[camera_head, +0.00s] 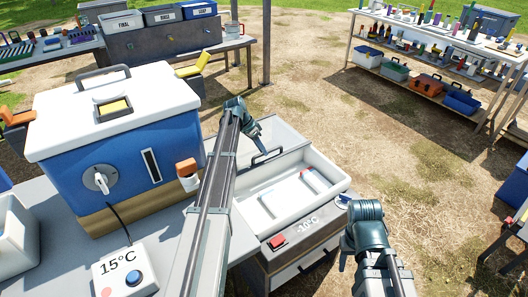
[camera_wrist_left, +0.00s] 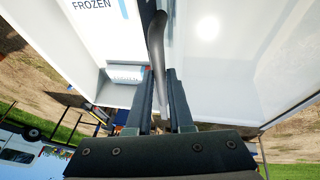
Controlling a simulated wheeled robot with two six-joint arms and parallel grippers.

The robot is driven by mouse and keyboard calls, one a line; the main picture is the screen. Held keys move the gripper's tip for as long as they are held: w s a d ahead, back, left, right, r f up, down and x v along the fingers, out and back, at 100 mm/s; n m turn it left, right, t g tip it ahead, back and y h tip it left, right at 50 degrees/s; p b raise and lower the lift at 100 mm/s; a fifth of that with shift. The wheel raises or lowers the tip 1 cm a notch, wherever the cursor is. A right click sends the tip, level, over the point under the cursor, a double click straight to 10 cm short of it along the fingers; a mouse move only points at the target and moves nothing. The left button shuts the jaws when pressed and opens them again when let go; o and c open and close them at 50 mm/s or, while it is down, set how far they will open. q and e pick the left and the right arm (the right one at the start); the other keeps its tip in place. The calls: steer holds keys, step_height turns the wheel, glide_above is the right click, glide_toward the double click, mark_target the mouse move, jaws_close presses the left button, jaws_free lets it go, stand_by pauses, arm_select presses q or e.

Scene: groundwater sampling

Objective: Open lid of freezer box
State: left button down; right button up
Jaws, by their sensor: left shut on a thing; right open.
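The freezer box (camera_head: 307,224) is the grey and white box marked -10°C, right of my left arm in the head view. Its white inner basin shows, with a few small pale, blue and red items inside. A pale lid panel (camera_head: 285,134) with a dark handle (camera_head: 266,155) is at its far side, off the near part of the basin. My left gripper (camera_head: 257,148) is shut on the handle; in the left wrist view the dark bar (camera_wrist_left: 157,45) runs between the fingers (camera_wrist_left: 160,100). My right gripper (camera_head: 345,260) is open and empty near the box's front right corner.
A blue cooler with a white top (camera_head: 120,150) stands left of my left arm, above a 15°C control box (camera_head: 125,268). A laden shelf rack (camera_head: 440,60) stands at the back right. Bare ground lies between.

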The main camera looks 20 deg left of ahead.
arm_select(q)
steer(key=c, duration=0.8)
jaws_free()
steer(key=shift+r, duration=0.1)
steer(key=p+v, duration=0.6)
steer(key=v, duration=0.1)
steer(key=shift+p, duration=0.4)
steer(key=shift+s+a+r, duration=0.1)
